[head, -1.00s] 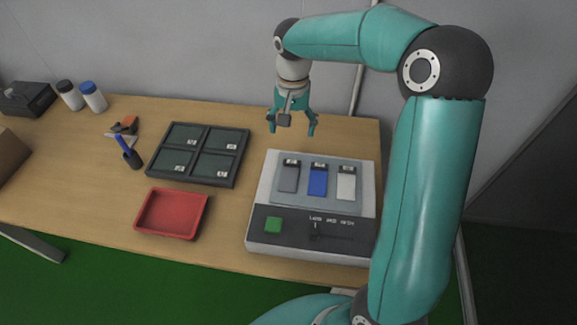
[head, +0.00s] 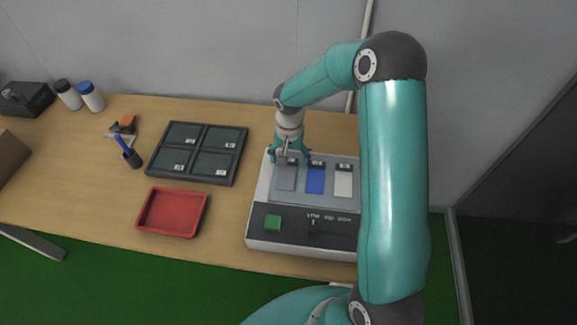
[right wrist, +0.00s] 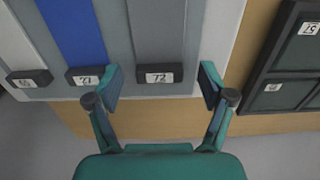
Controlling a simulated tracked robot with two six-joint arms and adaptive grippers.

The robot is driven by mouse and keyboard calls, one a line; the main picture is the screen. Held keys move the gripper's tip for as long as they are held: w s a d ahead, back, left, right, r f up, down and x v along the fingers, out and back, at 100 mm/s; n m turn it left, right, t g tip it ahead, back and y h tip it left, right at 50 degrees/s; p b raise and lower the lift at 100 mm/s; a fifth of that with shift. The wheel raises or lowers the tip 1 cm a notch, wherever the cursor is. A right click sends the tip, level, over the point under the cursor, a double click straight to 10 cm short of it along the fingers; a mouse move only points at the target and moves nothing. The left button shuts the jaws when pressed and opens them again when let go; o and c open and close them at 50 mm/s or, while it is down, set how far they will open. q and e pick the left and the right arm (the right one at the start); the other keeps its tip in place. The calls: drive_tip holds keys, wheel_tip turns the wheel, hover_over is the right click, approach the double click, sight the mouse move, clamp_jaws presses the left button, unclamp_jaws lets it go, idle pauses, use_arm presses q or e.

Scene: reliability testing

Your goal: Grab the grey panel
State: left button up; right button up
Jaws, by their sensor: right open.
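The grey panel (head: 286,179) lies at the left of three panels on the testing machine (head: 257,207), with a dark labelled clip at its far end. In the right wrist view the grey panel (right wrist: 158,30) and its clip (right wrist: 160,74) show between the fingers. My right gripper (head: 288,160) is open and empty over the clip end, one finger on each side as seen from the wrist. Whether it touches the panel I cannot tell. The blue panel (head: 315,180) and the white panel (head: 343,183) lie to the right. My left gripper does not show.
A dark tray with four compartments (head: 174,147) and a red tray (head: 146,211) are left of the machine. A green button (head: 272,223) is on the machine's front. The table's middle left is clear.

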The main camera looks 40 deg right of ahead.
drive_tip(key=shift+f, duration=0.1)
drive_tip(key=c, duration=1.1)
drive_tip(key=shift+c, duration=0.2)
